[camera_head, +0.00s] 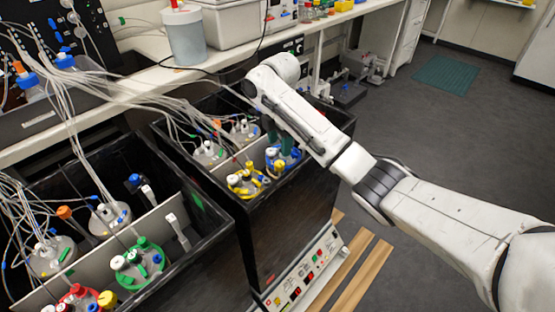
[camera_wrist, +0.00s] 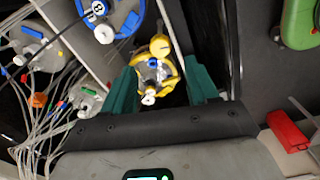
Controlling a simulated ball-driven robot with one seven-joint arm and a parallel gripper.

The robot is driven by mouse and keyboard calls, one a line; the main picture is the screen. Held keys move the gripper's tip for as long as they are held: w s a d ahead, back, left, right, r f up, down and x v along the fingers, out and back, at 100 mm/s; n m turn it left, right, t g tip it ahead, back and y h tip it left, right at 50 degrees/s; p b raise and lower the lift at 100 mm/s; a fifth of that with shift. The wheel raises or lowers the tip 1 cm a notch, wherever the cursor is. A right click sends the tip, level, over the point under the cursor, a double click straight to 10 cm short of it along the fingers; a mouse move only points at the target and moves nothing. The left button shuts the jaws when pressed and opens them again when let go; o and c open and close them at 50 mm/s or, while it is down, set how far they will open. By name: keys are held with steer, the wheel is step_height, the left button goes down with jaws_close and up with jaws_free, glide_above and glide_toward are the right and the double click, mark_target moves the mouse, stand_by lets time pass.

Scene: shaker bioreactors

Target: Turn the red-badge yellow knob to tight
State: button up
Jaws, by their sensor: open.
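My gripper (camera_head: 280,137) is open and empty, pointing down over the right-hand black shaker box. In the wrist view its two teal fingers (camera_wrist: 162,82) stand apart, with a yellow-collared vessel (camera_wrist: 172,72) showing between and beyond them. That vessel has a yellow knob (camera_wrist: 160,46), a blue cap and a white cap. In the head view the yellow-collared vessel (camera_head: 236,181) sits left of the gripper. Another yellow cap (camera_head: 107,299) is beside the red-collared vessel (camera_head: 75,296) at the bottom left. I cannot make out a red badge on either yellow piece.
A blue-collared vessel (camera_head: 284,160) sits close to my fingers, beside the yellow-collared one. Tubes (camera_head: 150,100) run into both boxes. The left box holds a green-collared vessel (camera_head: 139,262). A control panel (camera_head: 310,270) is low on the right box. Open floor lies to the right.

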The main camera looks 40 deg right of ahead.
mark_target(279, 163)
step_height(279, 163, down, 8)
steer(key=shift+r, duration=0.2)
steer(key=c, duration=1)
